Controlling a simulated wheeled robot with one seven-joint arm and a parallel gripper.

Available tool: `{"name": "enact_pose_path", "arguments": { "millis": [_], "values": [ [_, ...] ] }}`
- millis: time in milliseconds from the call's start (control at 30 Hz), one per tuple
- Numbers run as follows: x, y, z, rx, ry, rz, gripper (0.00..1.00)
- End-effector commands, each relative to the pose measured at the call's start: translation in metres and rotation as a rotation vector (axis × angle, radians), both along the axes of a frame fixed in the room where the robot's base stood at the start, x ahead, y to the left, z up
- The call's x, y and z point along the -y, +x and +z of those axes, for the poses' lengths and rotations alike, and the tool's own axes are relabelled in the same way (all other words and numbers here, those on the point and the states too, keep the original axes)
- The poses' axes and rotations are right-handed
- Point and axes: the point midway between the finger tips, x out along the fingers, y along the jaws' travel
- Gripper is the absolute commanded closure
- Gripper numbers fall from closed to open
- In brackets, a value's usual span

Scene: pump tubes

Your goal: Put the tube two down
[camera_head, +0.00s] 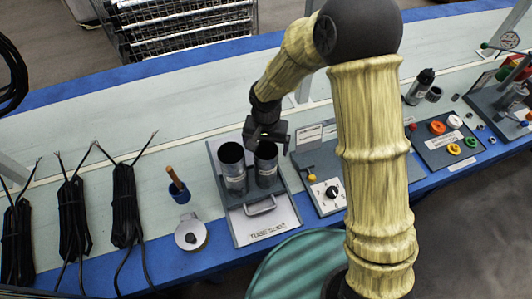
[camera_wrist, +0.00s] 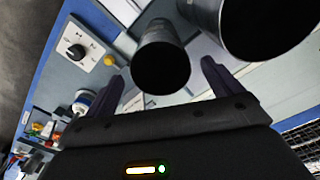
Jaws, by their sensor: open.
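Two dark, open-topped metal tubes stand side by side on a grey tray (camera_head: 228,205) with a handle and a printed label. The left tube (camera_head: 234,175) stands clear. The right tube (camera_head: 267,172) is just below my gripper (camera_head: 267,138), which partly covers its rim. In the wrist view my open fingers (camera_wrist: 163,78) lie on either side of one tube (camera_wrist: 160,62), its dark mouth facing the camera; contact cannot be told. The other tube (camera_wrist: 262,22) shows at upper right. Which one is tube two cannot be read.
A grey panel with a black knob (camera_head: 332,192) is right of the tray. A wooden-handled tool (camera_head: 178,188) and a round disc (camera_head: 190,234) are to its left. Black cable bundles (camera_head: 124,205) lie farther left. My arm hides part of the bench.

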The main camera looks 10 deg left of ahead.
Motion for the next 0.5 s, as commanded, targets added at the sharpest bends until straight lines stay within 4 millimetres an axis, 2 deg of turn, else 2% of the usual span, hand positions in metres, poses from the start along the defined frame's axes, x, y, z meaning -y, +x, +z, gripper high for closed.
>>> {"name": "enact_pose_path", "arguments": {
  "millis": [33,200,333,500],
  "values": [
    [0.000,0.001,0.012,0.004,0.003,-0.001,0.09],
    [-0.001,0.000,0.041,0.003,0.002,0.002,0.09],
    [-0.001,0.000,0.052,0.001,0.001,0.002,0.09],
    [-0.001,-0.001,0.054,-0.001,0.000,0.002,0.09]
  ]
}}
